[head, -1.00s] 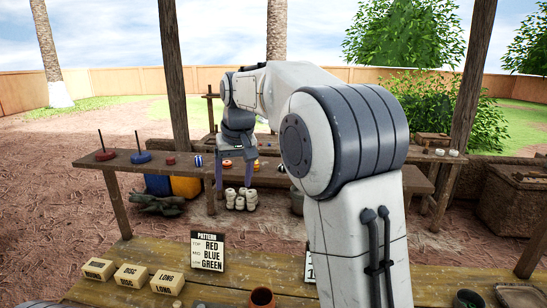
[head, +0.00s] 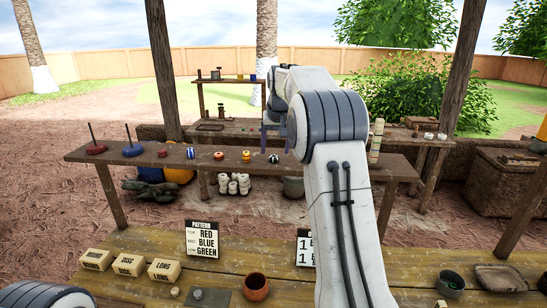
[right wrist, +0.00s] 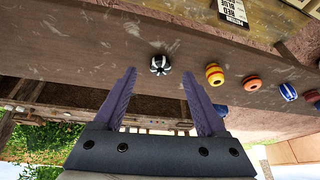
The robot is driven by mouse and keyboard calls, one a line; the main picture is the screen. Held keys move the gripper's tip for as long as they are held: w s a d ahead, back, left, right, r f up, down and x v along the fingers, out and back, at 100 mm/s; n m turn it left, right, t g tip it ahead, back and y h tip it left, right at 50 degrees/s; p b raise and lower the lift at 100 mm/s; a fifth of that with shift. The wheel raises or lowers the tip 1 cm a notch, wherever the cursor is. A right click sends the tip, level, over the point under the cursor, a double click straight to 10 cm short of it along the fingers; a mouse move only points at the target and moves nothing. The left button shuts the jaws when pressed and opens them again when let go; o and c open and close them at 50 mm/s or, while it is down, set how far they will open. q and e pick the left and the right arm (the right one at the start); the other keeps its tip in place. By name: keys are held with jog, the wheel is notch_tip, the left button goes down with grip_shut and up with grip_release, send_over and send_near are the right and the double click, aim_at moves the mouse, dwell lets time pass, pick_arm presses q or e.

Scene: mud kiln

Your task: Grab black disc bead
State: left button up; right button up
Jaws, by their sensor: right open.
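The black disc bead (head: 274,158), black with white stripes, sits on the long wooden shelf (head: 120,155), at the right end of a row of beads. It also shows in the right wrist view (right wrist: 160,65), centred just beyond and between my fingertips. My right gripper (right wrist: 159,74) is open and empty, its two purple fingers apart on either side of the bead's line. In the head view my right gripper (head: 274,138) is mostly hidden behind my arm, just past the bead. My left gripper is out of view.
Beside it on the shelf are a yellow-orange bead (head: 246,156), an orange-red bead (head: 218,155), a blue-white bead (head: 190,153) and a small red bead (head: 162,153). A pattern sign (head: 202,239) stands on the front table.

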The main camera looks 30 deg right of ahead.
aim_at(274, 157)
jog(key=shift+x, duration=1.6)
grip_shut()
jog(key=shift+r, duration=0.15)
